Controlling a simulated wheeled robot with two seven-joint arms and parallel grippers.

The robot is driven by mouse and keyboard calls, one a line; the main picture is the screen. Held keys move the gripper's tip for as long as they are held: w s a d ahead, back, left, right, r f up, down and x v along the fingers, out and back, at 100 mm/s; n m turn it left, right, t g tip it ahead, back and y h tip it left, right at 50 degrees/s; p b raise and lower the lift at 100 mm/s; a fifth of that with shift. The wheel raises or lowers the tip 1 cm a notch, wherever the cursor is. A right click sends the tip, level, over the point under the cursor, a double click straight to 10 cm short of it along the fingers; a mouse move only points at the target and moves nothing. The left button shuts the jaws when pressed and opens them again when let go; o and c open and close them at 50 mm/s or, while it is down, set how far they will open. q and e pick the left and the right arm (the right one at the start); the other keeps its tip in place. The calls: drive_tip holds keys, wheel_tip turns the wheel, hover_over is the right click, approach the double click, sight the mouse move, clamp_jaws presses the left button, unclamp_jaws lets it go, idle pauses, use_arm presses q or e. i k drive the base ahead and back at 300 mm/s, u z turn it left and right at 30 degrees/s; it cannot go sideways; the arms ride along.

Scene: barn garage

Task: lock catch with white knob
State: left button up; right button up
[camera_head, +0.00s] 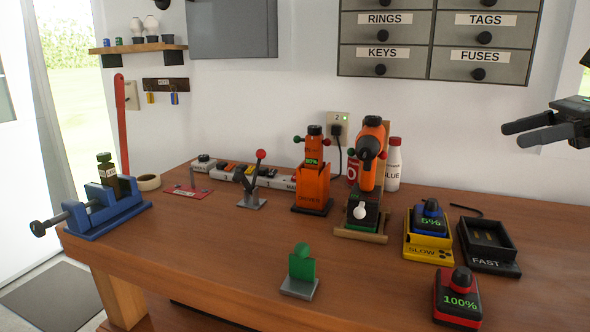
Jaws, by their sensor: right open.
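The catch's white knob (360,211) shows at the front of a wooden stand (362,235), low on the battery end of an orange drill (368,150). The drill sits upright in this stand. The catch itself is small, and I cannot tell its exact position. My right gripper (513,135) is open and empty at the upper right, in the air, well to the right of the knob and above it. My left gripper is out of view.
An orange driver holder (312,188) stands left of the drill. A SLOW charger (428,250) holds a 5% battery (431,219); an empty FAST charger (487,262) is beside it. A 100% battery (458,297) and a green-topped stand (301,265) stand in front. A blue vise (106,210) is left.

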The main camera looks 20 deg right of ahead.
sight(359, 212)
drive_tip(key=k, duration=1.4)
